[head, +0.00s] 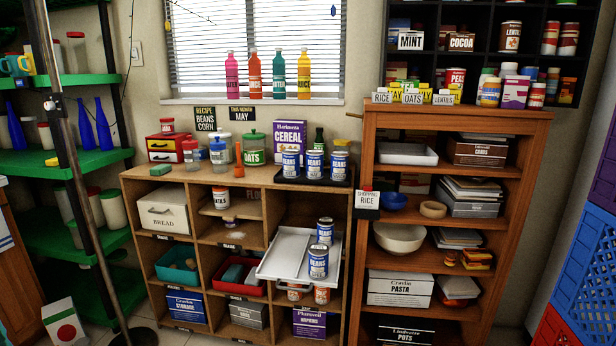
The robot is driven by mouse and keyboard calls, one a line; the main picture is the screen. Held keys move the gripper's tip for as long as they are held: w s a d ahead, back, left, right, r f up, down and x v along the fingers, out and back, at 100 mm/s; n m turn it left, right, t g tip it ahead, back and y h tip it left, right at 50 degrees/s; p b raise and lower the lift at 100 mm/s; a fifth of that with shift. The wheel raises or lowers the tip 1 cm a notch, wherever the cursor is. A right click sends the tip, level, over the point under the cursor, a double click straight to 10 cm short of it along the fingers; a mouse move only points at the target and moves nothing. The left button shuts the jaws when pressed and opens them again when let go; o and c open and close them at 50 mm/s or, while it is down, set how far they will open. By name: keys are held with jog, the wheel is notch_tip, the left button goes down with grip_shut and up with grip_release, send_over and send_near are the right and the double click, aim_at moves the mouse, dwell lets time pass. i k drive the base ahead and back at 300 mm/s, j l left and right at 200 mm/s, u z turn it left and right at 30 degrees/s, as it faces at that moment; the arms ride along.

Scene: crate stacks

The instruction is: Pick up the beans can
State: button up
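Several beans cans with blue-and-white labels are in the head view. Three stand in a row on a black tray (316,182) on top of the low wooden cabinet: a left beans can (290,165), a middle beans can (314,164) and a right beans can (338,166). Two more are lower, on a white tray (283,265) that juts out of the cabinet's right column: a rear beans can (325,232) and a front beans can (318,263). All look upright. My gripper is not in view.
A purple cereal box (290,132) stands behind the upper cans, with a green bottle (319,140) beside it. A green-lidded oats jar (254,150) is to their left. A taller wooden shelf (450,120) rises close on the right. Floor shows at lower left.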

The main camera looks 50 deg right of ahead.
aim_at(291, 157)
jog(key=i+z, duration=0.1)
jog(key=z, duration=0.4)
jog(key=i+z, duration=0.15)
jog(key=z, duration=0.35)
jog(key=i+z, duration=0.15)
jog(key=z, duration=0.3)
jog(key=i+j+z, duration=0.5)
jog(key=i+j, duration=0.3)
jog(key=i+j+z, duration=0.25)
jog(key=j, duration=0.3)
jog(key=i+j, duration=0.8)
jog(key=j, duration=0.1)
